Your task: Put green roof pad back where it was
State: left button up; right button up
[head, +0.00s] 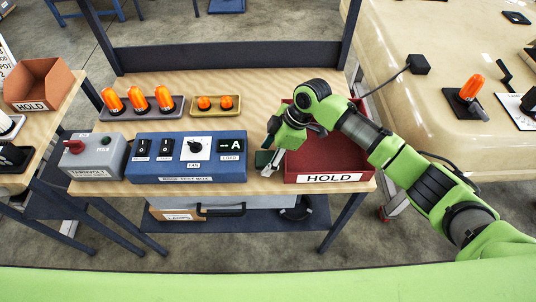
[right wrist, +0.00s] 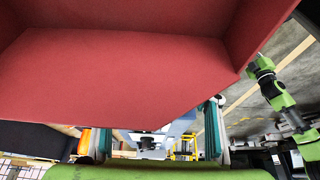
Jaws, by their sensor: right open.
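My right gripper (head: 270,164) is open at the left side of the red HOLD bin (head: 330,165), near the bench's front, between the bin and the blue test box. A small dark green patch shows beside its fingers in the head view; I cannot tell whether it is the green roof pad or part of a finger. In the right wrist view the two fingers (right wrist: 158,142) stand wide apart with nothing visible held between them. The red bin's wall (right wrist: 125,75) fills the top of that view. No green roof pad is clearly seen.
The blue test box (head: 187,173) and a grey switch box (head: 92,157) stand left on the bench. The beige cab roof (head: 430,110) at right carries a beacon and black fittings.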

jog(key=shift+r, duration=0.15)
jog(key=b+v, duration=0.2)
jog(key=v, duration=1)
